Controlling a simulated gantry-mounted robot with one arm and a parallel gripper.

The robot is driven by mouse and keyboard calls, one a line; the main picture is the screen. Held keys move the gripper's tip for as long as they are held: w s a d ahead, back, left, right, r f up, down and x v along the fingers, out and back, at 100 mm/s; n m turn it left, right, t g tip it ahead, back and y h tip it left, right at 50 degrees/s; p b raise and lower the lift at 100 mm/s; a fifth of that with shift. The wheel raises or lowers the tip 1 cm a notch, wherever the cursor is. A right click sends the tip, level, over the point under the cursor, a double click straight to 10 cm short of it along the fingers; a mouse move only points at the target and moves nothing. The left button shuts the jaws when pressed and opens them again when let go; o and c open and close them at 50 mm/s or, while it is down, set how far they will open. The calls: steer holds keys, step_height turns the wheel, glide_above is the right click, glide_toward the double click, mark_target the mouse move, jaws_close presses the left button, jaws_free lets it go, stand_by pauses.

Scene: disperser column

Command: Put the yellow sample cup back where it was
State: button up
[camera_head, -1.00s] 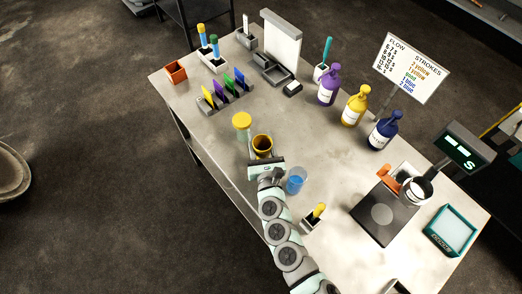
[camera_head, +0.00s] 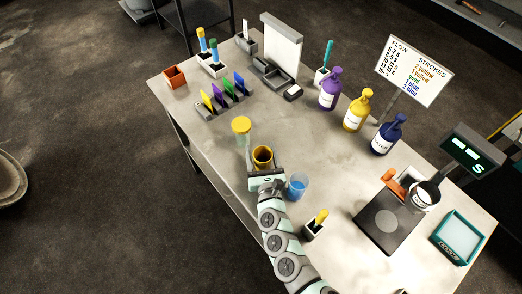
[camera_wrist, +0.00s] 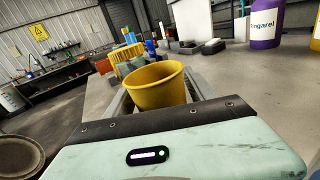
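The yellow sample cup (camera_head: 263,153) is upright near the front edge of the table, right of a clear jar with a yellow lid (camera_head: 241,125). My gripper (camera_head: 264,168) is shut on the cup, with a finger on each side of it. In the wrist view the cup (camera_wrist: 157,88) stands between the grey fingers, and its open rim and dark yellow inside show. Its base is hidden by the gripper body, so I cannot tell whether it touches the table. A blue translucent cup (camera_head: 297,187) stands close on the right of my gripper.
Colored cards in a rack (camera_head: 223,96) and an orange box (camera_head: 174,77) are at the left. Purple (camera_head: 329,93), yellow (camera_head: 352,113) and dark blue (camera_head: 384,139) bottles line the back. A scale (camera_head: 383,222) stands at right. The middle of the table is clear.

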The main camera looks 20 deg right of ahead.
steer(key=shift+r, duration=0.15)
steer(key=shift+s, duration=0.35)
steer(key=v, duration=1.1)
steer(key=shift+s, duration=0.15)
